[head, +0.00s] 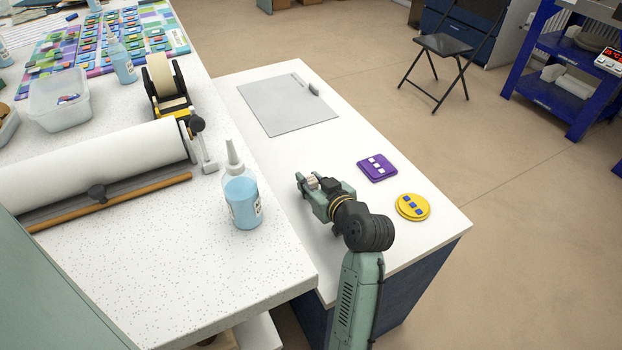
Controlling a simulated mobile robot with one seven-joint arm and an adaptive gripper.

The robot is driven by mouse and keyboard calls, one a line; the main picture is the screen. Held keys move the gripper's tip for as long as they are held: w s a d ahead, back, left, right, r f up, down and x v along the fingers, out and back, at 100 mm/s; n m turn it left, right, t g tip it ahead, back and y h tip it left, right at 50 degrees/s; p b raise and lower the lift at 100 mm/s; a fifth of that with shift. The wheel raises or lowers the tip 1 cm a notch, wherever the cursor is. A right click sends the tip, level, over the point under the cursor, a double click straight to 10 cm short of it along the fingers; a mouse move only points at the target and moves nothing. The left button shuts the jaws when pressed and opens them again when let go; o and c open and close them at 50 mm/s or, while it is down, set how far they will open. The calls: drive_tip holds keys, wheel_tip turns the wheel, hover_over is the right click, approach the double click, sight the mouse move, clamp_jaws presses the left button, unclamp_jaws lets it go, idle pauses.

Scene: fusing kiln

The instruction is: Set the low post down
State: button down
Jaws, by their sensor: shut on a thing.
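My gripper (311,188) is over the lower white table (245,90), near its left side, beside the blue bottle. It is shut on a small cream piece that looks like the low post (313,182); the fingers hide part of it. I cannot tell whether the post touches the tabletop or is held just above it.
A purple square piece (377,167) and a yellow round piece (413,207) lie to the right of my gripper. A grey sheet (288,104) lies behind. The blue bottle (242,192) stands on the speckled worktop (190,270) to the left. Bare table lies between.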

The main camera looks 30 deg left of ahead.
drive_tip(key=shift+f, duration=0.2)
drive_tip(key=c, duration=1.3)
unclamp_jaws()
drive_tip(key=shift+c, duration=0.2)
drive_tip(key=shift+r, duration=0.2)
drive_tip(key=v, duration=1)
drive_tip(key=shift+d+r, duration=0.1)
drive_tip(key=shift+r, duration=0.25)
drive_tip(key=shift+s+d+r+p, duration=0.15)
drive_tip(key=shift+s+d+p, duration=0.25)
drive_tip(key=shift+d+p, duration=0.25)
drive_tip(key=shift+s, duration=0.1)
